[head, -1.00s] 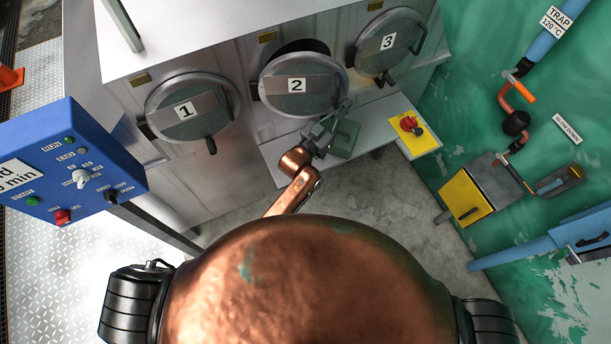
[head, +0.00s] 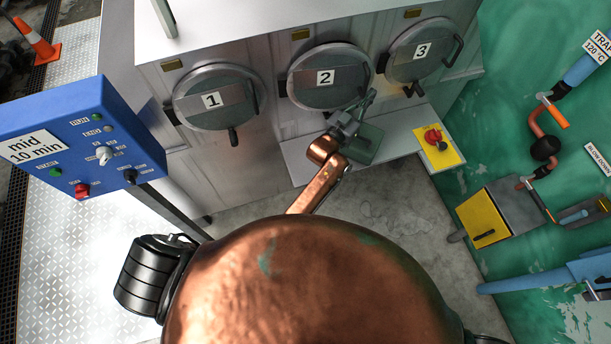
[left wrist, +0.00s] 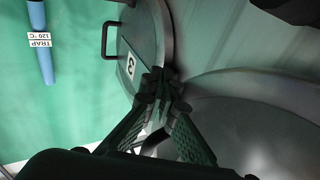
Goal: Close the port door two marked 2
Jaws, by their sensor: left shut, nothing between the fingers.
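Port door two (head: 325,78) is a round grey steel door with a white label 2, in the middle of the machine's front. It looks flush or nearly flush over its opening; I cannot tell whether it is fully seated. My left gripper (head: 370,96) is shut and empty, at the door's lower right edge; I cannot tell whether it touches. In the left wrist view the shut fingers (left wrist: 166,86) lie between a large round grey door face (left wrist: 245,135), apparently door two, and the door marked 3 (left wrist: 143,58). My right gripper is not in view.
Port door one (head: 215,97) is left of door two, and port door three (head: 419,51) is right; both look closed. A grey ledge (head: 400,135) runs below, with a red knob on a yellow plate (head: 436,139). A blue control box (head: 65,150) stands at the left.

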